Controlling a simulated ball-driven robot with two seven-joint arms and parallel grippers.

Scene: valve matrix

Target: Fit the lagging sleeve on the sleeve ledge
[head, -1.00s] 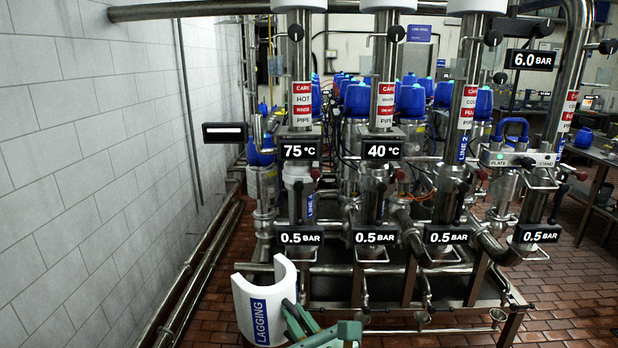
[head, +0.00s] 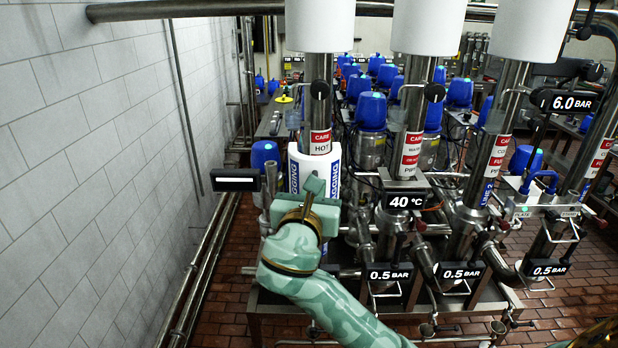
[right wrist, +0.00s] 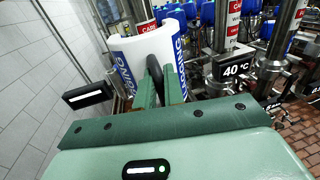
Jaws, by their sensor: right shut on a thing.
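The lagging sleeve (head: 308,160) is a white, thick-walled shell with blue LAGGING labels. It is upright at the leftmost hot pipe (head: 319,80) and covers the pipe's lower stretch from the front. I cannot tell how fully it wraps the pipe or whether it touches it. My right gripper (head: 313,190) is shut on the sleeve's near side. In the right wrist view, the gripper fingers (right wrist: 163,85) meet the sleeve (right wrist: 140,60), and the pipe's red label shows above it. The sleeve ledge is not distinguishable; the sleeve and my arm hide that area. My left gripper is not in view.
A black display (head: 235,180) stands left of the sleeve, near the tiled wall (head: 80,150). To the right are the second pipe (head: 411,140) and its 40 °C display (head: 406,201). White cylinders (head: 320,25) cap the pipes. Red floor tiles are open at lower left.

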